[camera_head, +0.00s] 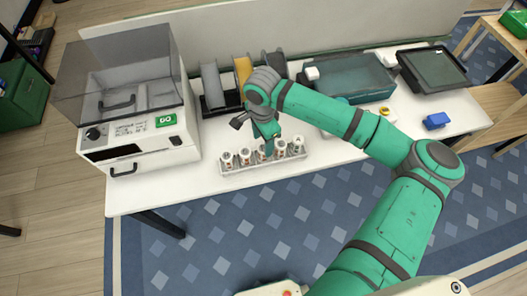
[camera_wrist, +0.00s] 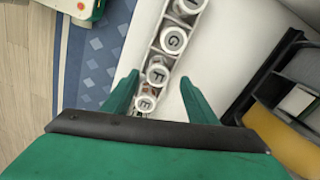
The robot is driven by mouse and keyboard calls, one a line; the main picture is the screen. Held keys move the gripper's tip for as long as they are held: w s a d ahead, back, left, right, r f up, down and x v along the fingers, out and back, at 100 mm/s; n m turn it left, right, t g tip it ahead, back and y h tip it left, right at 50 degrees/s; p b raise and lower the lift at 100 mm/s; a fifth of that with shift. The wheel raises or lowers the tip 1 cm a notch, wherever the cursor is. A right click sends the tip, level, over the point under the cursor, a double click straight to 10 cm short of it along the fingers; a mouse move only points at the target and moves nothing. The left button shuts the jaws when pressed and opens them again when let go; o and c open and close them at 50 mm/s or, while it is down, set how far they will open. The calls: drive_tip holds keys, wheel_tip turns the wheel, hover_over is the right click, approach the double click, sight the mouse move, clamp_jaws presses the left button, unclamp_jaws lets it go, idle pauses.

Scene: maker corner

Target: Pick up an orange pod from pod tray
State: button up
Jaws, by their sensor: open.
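The pod tray (camera_head: 264,166) is a narrow light rack near the front edge of the white table, with several pods standing upright in one row. In the wrist view the pods show round white lids with dark letters, such as the pod (camera_wrist: 157,71) nearest the fingertips. My gripper (camera_wrist: 160,79) is open and points down over the tray. Its two green fingers lie on either side of the row, and nothing is held. In the head view my gripper (camera_head: 267,148) hides part of the middle pods.
A grey machine (camera_head: 136,118) with a clear lid stands left of the tray. Spools (camera_head: 243,72) stand behind it. A teal bin (camera_head: 350,78), a dark screen (camera_head: 437,68) and a blue block (camera_head: 437,121) are to the right. The table front beside the tray is clear.

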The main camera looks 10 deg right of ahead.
sight(263, 153)
drive_tip(key=shift+s+a+f, duration=0.15)
drive_tip(key=shift+a+f, duration=0.05)
drive_tip(key=shift+f, duration=0.4)
drive_tip(key=f, duration=0.2)
drive_tip(key=shift+s+d+f, duration=0.1)
drive_tip(key=shift+d+f, duration=0.25)
drive_tip(key=shift+f, duration=0.65)
drive_tip(key=c, duration=1.2)
